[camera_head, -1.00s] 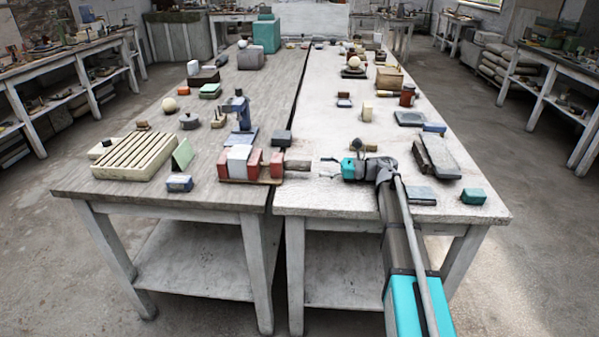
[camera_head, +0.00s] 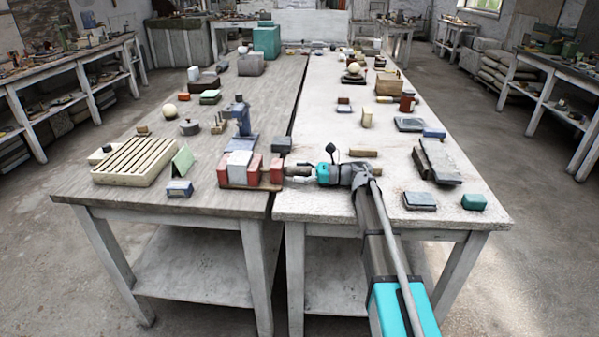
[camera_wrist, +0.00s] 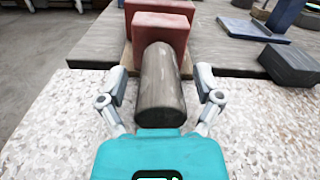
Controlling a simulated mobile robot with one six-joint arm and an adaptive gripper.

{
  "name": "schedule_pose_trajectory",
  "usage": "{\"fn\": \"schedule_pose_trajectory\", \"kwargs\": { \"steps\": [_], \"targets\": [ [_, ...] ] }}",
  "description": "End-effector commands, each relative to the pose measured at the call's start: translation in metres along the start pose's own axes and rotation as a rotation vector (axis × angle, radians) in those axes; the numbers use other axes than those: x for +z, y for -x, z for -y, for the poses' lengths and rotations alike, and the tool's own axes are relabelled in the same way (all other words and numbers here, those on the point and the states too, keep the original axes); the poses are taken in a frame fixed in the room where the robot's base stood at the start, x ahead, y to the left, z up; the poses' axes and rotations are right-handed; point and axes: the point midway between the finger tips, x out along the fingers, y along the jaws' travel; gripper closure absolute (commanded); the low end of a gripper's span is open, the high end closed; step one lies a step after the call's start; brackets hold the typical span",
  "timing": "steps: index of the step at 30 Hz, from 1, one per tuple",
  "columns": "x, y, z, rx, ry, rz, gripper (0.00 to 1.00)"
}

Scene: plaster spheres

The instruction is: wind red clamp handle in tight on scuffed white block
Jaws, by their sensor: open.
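The clamp has red blocks (camera_head: 254,169) on a thin wooden base, on the left table near its front right edge. The scuffed white block (camera_head: 239,158) stands between the left red block (camera_head: 225,171) and the middle one. The handle, a grey-brown cylinder (camera_wrist: 159,85), points from the outer red block (camera_wrist: 160,38) toward my gripper. My gripper (camera_wrist: 161,76) is open, with one finger on each side of the handle; gaps show between them. In the head view my gripper (camera_head: 293,171) hides part of the handle. The wrist view does not show the white block.
A blue stand (camera_head: 240,125) rises behind the clamp. A dark block (camera_head: 281,144) lies behind the handle. A blue-grey block (camera_head: 179,188) and a green wedge (camera_head: 183,159) lie left of the clamp. The right table (camera_head: 330,203) is clear in front of my gripper.

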Motion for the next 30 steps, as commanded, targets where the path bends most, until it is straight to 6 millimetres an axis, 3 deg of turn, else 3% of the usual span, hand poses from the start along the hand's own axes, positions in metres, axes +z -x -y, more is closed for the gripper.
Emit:
{"fn": "schedule_pose_trajectory", "kwargs": {
  "steps": [2,14,30],
  "targets": [
    [0.0000,0.0002,0.0000,0.000,0.000,0.000,0.25],
    [0.0000,0.0002,0.0002,0.000,0.000,0.000,0.99],
    [0.0001,0.0000,0.0009,-0.001,-0.139,-0.001,0.99]
  ]
}}
